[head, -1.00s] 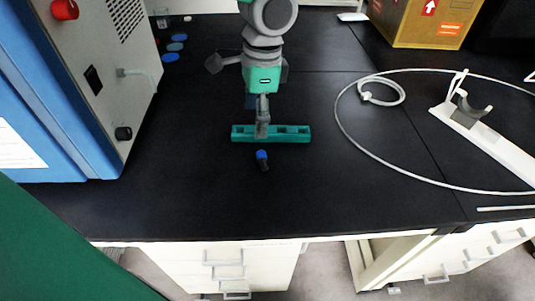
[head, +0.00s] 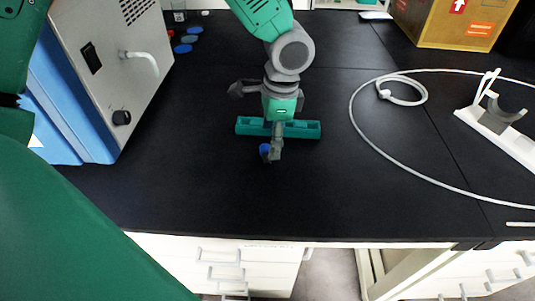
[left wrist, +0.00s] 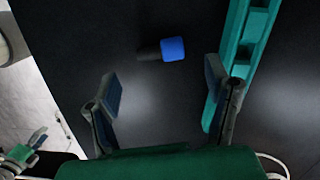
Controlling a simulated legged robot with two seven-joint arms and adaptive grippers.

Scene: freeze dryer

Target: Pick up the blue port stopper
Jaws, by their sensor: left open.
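The blue port stopper (head: 265,149) has a blue head and a dark stem. It lies on the black bench just in front of a teal rack, partly hidden by a finger in the head view. My left gripper (head: 274,153) is low over the bench beside it. In the left wrist view, the stopper (left wrist: 172,48) lies whole on the bench, ahead of the spread, empty fingers of my left gripper (left wrist: 164,92). The gripper is open, and no contact with the stopper shows. A small green and grey part at the lower left there may be my right gripper; its jaws are unclear.
The teal rack (head: 303,130) lies close behind the stopper, and runs beside one finger in the left wrist view. A grey and blue machine (head: 112,75) stands left. A looped white tube (head: 352,118) and a white stand (head: 500,118) lie right. The front bench is clear.

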